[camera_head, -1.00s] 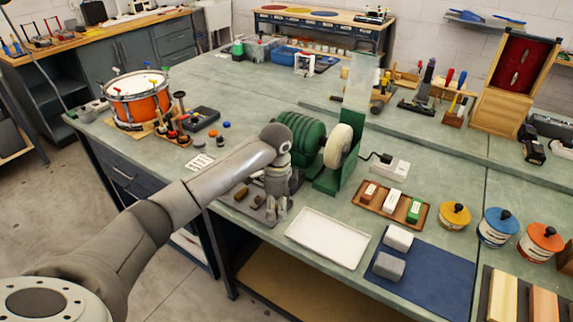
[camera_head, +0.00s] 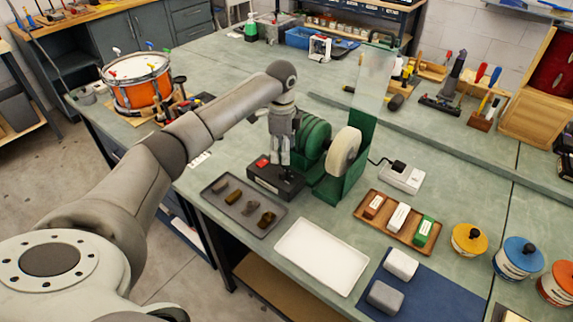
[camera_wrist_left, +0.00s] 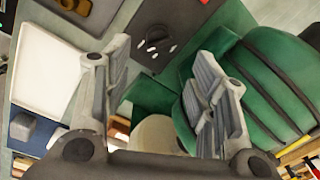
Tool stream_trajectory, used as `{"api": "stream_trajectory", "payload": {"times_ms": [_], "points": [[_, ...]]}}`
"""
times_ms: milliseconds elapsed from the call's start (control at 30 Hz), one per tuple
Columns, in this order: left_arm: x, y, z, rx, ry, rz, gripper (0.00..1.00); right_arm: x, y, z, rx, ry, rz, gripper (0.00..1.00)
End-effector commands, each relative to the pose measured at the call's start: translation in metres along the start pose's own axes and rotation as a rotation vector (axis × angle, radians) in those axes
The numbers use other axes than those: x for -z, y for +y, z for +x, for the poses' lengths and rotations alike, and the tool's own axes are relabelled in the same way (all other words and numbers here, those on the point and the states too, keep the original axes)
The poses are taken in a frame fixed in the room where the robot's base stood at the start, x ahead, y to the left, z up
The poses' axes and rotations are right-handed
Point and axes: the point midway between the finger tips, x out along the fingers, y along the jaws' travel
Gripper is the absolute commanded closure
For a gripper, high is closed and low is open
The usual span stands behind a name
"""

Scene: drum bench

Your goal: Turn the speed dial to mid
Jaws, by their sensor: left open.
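A dark control box (camera_head: 270,180) with a red button (camera_head: 262,162) sits on the bench in front of the green grinder (camera_head: 314,140). The speed dial appears in the left wrist view as a dark knob (camera_wrist_left: 155,32) with white marks around it on the box's top. My left gripper (camera_head: 279,160) points down over the box in the head view. In the left wrist view its fingers (camera_wrist_left: 165,60) are apart with nothing between them, and the dial shows beyond them. I cannot tell whether the fingertips touch the box. My right gripper is not in view.
The grinder's pale wheel (camera_head: 343,150) stands right of my left gripper. A grey tray (camera_head: 232,207) with several small brownish pieces lies in front, next to an empty white tray (camera_head: 320,255). A wooden tray (camera_head: 395,222) holds three blocks. A drum (camera_head: 137,80) stands back left.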

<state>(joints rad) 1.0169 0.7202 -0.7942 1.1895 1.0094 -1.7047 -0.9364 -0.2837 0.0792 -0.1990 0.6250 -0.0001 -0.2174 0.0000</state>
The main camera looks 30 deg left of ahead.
Motion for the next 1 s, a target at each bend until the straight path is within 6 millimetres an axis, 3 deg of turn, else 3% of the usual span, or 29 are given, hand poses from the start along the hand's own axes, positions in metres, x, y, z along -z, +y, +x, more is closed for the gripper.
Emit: {"api": "stream_trajectory", "payload": {"times_ms": [200, 433, 633, 867, 1000], "points": [[0.000, 0.002, 0.042, -0.005, -0.002, 0.000, 0.47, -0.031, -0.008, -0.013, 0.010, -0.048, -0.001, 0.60], [0.000, 0.001, 0.076, -0.003, -0.002, 0.000, 0.47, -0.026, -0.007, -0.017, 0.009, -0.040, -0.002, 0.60], [0.000, 0.001, 0.086, 0.000, -0.001, 0.001, 0.47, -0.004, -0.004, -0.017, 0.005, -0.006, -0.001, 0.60], [0.000, 0.001, 0.087, 0.001, -0.001, 0.001, 0.47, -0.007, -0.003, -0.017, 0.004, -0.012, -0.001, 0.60], [0.000, 0.001, 0.087, 0.000, -0.001, 0.001, 0.66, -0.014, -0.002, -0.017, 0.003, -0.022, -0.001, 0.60]]}}
